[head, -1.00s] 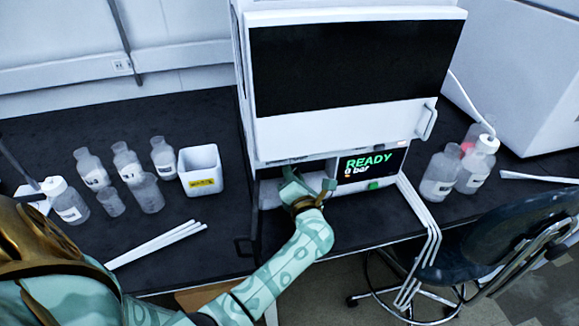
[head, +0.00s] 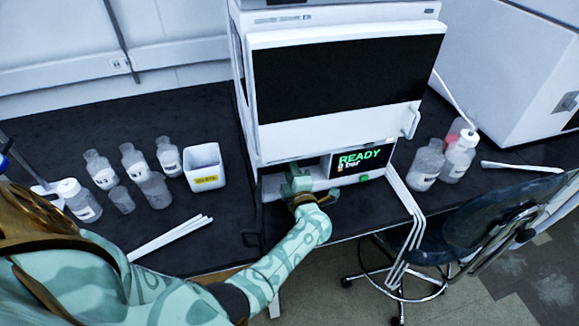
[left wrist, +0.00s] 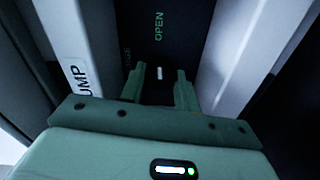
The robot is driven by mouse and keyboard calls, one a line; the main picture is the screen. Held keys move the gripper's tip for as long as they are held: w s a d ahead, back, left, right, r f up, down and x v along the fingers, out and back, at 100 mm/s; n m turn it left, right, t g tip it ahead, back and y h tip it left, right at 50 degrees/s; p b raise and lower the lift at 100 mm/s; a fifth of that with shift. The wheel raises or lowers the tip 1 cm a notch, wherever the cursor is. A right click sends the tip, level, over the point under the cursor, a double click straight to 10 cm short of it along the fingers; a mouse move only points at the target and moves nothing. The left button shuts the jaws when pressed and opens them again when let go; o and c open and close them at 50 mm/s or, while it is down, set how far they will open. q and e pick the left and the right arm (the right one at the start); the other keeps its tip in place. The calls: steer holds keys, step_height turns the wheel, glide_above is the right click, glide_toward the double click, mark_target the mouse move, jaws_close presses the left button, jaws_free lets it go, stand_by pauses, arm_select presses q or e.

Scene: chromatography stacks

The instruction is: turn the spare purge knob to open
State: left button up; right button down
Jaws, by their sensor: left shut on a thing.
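My left gripper (head: 297,182) reaches into the recess low on the front of the white instrument stack (head: 348,135). In the left wrist view its two fingers (left wrist: 160,88) stand on both sides of a dark knob (left wrist: 159,85) and are shut on it. The knob is hard to make out against the black panel. A short white mark (left wrist: 159,73) shows between the fingertips, in line with the green word OPEN (left wrist: 158,26) above it. Another label beside the left finger is too dim to read. In the head view the gripper hides the knob. My right gripper is not in view.
A display (head: 358,161) beside the gripper reads READY and 0 bar. Bottles and a white bin (head: 203,167) stand on the left bench. More bottles (head: 458,158) and white tubes (head: 404,215) are right of the stack. A chair (head: 470,225) stands in front, at right.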

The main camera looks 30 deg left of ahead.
arm_select(q)
steer(key=shift+d+m, duration=0.1)
steer(key=shift+m, duration=0.4)
steer(key=shift+f, duration=0.1)
steer(key=o, duration=1)
steer(key=shift+c, duration=0.2)
